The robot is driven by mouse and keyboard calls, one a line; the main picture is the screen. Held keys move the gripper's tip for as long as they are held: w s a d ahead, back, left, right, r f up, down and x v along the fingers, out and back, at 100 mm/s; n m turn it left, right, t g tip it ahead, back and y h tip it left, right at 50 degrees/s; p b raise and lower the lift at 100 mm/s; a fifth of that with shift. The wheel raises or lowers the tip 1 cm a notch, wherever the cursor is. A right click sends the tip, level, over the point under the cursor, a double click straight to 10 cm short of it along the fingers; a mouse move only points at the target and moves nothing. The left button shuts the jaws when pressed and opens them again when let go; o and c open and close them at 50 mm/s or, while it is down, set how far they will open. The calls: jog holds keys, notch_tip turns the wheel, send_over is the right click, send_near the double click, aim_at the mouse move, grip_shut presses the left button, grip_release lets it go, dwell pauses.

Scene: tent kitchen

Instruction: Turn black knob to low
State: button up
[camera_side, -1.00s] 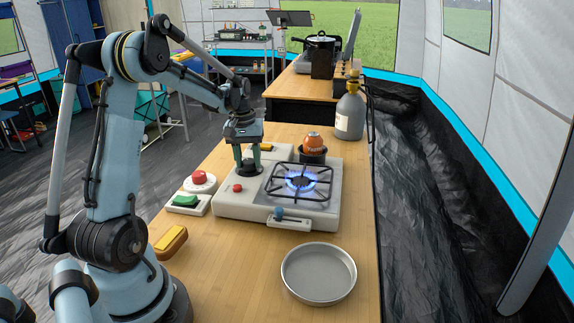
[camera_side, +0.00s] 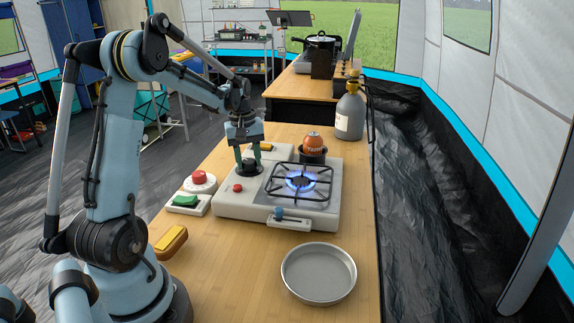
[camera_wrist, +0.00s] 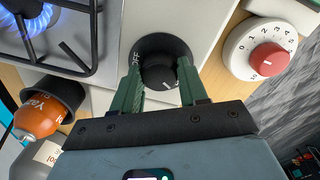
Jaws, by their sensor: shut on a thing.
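The black knob (camera_wrist: 160,72) sits on the stove top on a dark round base marked "OFF". In the side view the knob (camera_side: 249,168) is partly hidden by my fingers. My gripper (camera_wrist: 160,85) is shut on the knob, one green finger on each side. In the side view my gripper (camera_side: 248,161) reaches down onto it from above. The white mark on the knob points toward my gripper's palm, away from the "OFF" lettering. The stove (camera_side: 232,206) has a burner lit with a blue flame (camera_side: 301,182) under a black grate.
A red button (camera_side: 238,188) is close to the knob. A white dial with a red knob (camera_side: 200,182), a green switch (camera_side: 186,201) and a yellow sponge (camera_side: 171,240) lie left. An orange canister (camera_side: 313,141) stands behind the grate. A round pan (camera_side: 318,273) lies in front.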

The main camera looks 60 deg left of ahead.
aim_at(246, 162)
jog(key=o, duration=1)
jog(key=shift+o, duration=0.2)
jog(key=shift+r, duration=0.1)
notch_tip(246, 162, up, 12)
jog(key=shift+s, duration=0.35)
jog(key=shift+a, duration=0.1)
jog(key=d+m+t+y, duration=0.1)
jog(key=d+m+t, duration=0.2)
jog(key=d+m, duration=0.85)
jog(key=s+d+f+m+t, duration=0.1)
jog(key=s+d+f, duration=0.1)
jog(key=d, duration=0.6)
jog(key=s+d+f+m+t, duration=0.1)
jog(key=s+d+f+t, duration=0.1)
jog(key=d, duration=0.6)
jog(key=shift+s+d+f+m+t+h, duration=0.25)
jog(key=shift+s+f+m+h, duration=0.2)
jog(key=shift+s, duration=0.25)
